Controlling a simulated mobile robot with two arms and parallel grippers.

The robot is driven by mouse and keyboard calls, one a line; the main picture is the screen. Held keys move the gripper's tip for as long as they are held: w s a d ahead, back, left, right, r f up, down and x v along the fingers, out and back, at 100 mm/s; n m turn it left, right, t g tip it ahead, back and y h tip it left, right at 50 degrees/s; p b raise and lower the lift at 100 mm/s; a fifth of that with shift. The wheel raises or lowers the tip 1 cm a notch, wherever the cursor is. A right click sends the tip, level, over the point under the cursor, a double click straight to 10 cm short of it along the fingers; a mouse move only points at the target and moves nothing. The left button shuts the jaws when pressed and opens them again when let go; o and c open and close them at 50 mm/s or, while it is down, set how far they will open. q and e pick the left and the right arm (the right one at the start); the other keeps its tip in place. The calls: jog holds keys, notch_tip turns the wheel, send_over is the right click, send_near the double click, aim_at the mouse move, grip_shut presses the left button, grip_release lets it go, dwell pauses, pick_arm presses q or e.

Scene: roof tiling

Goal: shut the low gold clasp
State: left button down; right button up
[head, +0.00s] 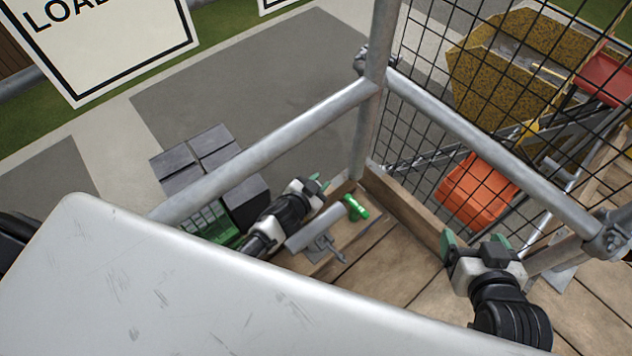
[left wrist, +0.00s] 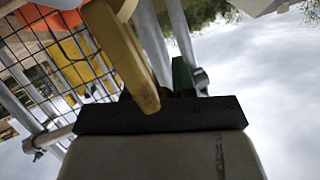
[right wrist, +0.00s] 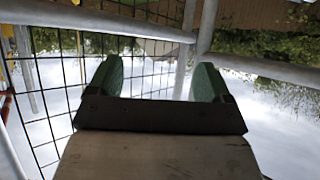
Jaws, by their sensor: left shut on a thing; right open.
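The lever covers one finger. The head view does not show the clasp clearly, so its angle cannot be told there. My right gripper (head: 472,244) is open and empty over the planks at the right; its green fingers stand apart in the right wrist view (right wrist: 152,82).
Galvanised rails (head: 270,145) and a mesh panel (head: 430,110) border the plank deck (head: 385,270). A large pale panel (head: 200,290) covers the lower left. Grey tile stacks (head: 195,160), an orange bin (head: 475,192) and a yellow skip (head: 510,75) are beyond the rails.

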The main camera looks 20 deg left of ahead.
pick_arm(q)
jog(key=shift+s+d, duration=0.55)
jog(key=shift+d, duration=0.35)
jog(key=shift+s+d, duration=0.5)
jog(key=shift+d, duration=0.35)
jog(key=shift+s+d+f, duration=0.25)
jog(key=shift+s+d, duration=0.15)
jog(key=shift+d, duration=0.2)
jog(key=shift+s+d, duration=0.1)
jog(key=shift+d, duration=0.15)
pick_arm(e)
jog(key=shift+w+a+r+t, duration=0.25)
jog(key=shift+w+r+t, duration=0.25)
jog(key=shift+r+t, duration=0.1)
pick_arm(q)
jog(key=shift+f, duration=0.1)
pick_arm(e)
jog(key=shift+w, duration=0.1)
pick_arm(q)
jog(key=c, duration=0.9)
grip_release()
jog(key=shift+s, duration=0.1)
